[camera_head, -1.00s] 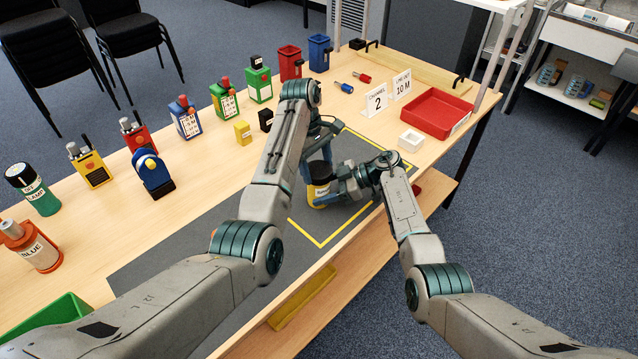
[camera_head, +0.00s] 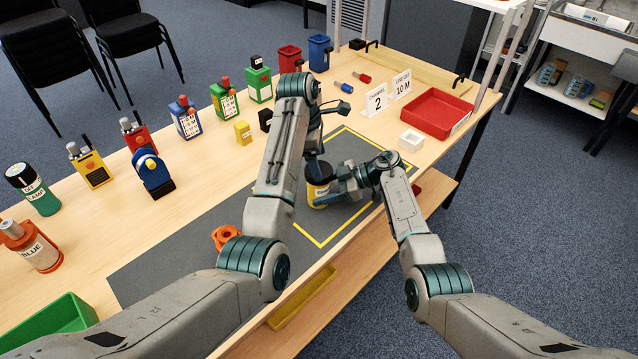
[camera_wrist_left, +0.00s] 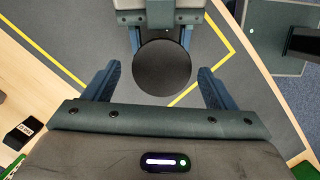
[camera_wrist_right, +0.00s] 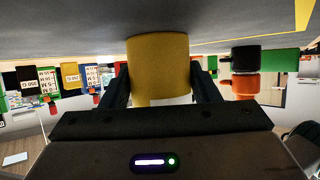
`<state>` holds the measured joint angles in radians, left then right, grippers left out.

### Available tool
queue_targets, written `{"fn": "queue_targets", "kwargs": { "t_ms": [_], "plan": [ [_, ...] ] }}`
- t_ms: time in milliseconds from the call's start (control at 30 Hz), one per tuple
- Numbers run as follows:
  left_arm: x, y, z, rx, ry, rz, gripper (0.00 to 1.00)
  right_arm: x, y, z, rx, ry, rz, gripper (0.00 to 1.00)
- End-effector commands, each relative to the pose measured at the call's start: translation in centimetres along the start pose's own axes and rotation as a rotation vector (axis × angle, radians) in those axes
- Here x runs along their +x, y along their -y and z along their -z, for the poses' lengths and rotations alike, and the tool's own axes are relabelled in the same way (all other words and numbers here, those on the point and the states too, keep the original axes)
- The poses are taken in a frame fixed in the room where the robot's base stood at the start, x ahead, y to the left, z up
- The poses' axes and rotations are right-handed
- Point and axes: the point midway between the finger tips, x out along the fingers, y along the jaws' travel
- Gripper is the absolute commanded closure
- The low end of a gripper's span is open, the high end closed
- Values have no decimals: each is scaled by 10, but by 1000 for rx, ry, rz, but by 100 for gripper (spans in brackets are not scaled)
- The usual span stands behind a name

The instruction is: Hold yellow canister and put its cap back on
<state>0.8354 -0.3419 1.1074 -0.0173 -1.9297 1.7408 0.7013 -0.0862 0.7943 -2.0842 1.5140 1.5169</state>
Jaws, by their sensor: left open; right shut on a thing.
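The yellow canister (camera_head: 320,194) stands upright in the yellow-outlined area of the grey mat. Its dark round cap (camera_head: 318,173) sits on top; whether it is fully seated I cannot tell. My right gripper (camera_head: 334,190) is shut on the canister's side from the right; the right wrist view shows the yellow body (camera_wrist_right: 158,65) between its fingers. My left gripper (camera_head: 314,150) points down above the cap. In the left wrist view its fingers stand apart (camera_wrist_left: 158,72), with the black cap top (camera_wrist_left: 163,68) between and beyond them, not gripped.
An orange ring-like object (camera_head: 226,237) lies on the grey mat (camera_head: 170,255), near my left arm. Several radios and coloured containers line the far table edge. A red tray (camera_head: 437,112) and a small white box (camera_head: 411,140) stand to the right.

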Motion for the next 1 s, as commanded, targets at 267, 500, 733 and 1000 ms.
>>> {"fn": "queue_targets", "kwargs": {
  "t_ms": [267,500,733,1000],
  "plan": [
    [-18,4,-3,-371,25,-87,22,0,0,0,0,0,0,72],
    [-16,5,-1,-461,33,-104,22,0,0,0,0,0,0,72],
    [12,5,5,-460,32,-102,22,0,0,0,0,0,0,72],
    [27,3,9,-272,33,-60,22,0,0,0,0,0,0,72]
  ]
}}
